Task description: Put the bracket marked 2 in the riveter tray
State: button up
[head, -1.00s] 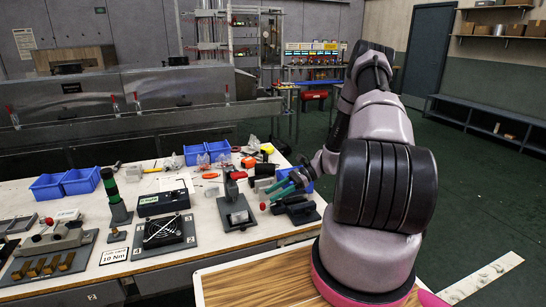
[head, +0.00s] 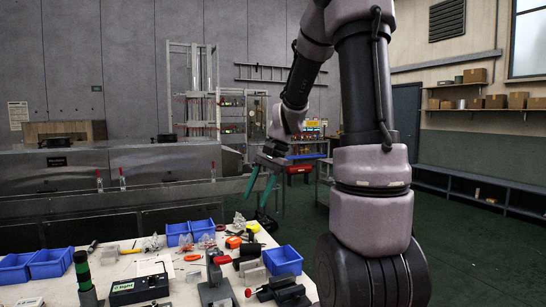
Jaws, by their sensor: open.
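My gripper (head: 256,202) is raised above the far right part of the bench, its two teal fingers apart and pointing down. I see nothing held between them. I cannot make out a bracket with a legible 2. Small grey blocks and metal parts (head: 250,249) lie on the bench below the gripper, too small to identify. A grey hand press with a red part (head: 215,285) stands at the front, cut by the lower edge. I cannot tell which container is the riveter tray; a blue bin (head: 282,262) stands at the bench's right side.
More blue bins stand at the left (head: 50,263) and middle (head: 190,232) of the white bench (head: 120,268). A steel dryer housing (head: 60,185) runs behind the bench. Green floor lies right.

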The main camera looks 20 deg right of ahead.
jog(key=s+a+r+n+t+h, duration=0.1)
jog(key=s+r+n+t, duration=0.3)
jog(key=s+r, duration=0.9)
jog(key=shift+s+a+t+h, duration=0.35)
jog(key=shift+s+t+h, duration=0.35)
jog(key=shift+s+t, duration=0.4)
jog(key=shift+c, duration=0.3)
